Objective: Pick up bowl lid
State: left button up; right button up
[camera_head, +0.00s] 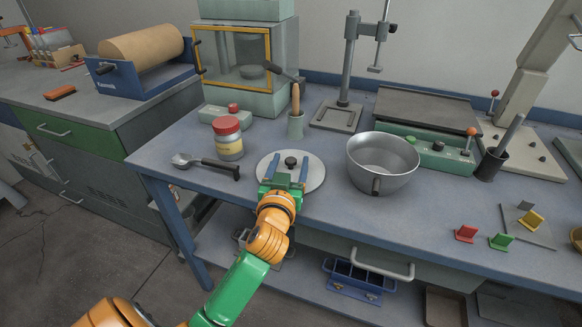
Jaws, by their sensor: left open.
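The bowl lid (312,174) is a flat, pale round disc with a small dark knob (290,161) at its middle. It lies on the bench near the front edge. My left gripper (289,165) reaches over the lid from the front. Its two blue fingers are apart, one on each side of the knob. Whether they touch the lid is hard to tell. The metal bowl (382,160) stands upright and open to the right of the lid. My right gripper does not show.
A red-capped jar (229,140) and a dark-handled scoop (205,164) are left of the lid. A small cup with a wooden-handled tool (295,122) stands behind it. Small coloured pieces (501,241) lie at the right front. Bench space (335,215) before the bowl is clear.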

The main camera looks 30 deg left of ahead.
pick_arm(q)
jog(key=shift+x, duration=0.75)
jog(key=shift+s, duration=0.1)
jog(key=shift+c, duration=0.8)
grip_shut()
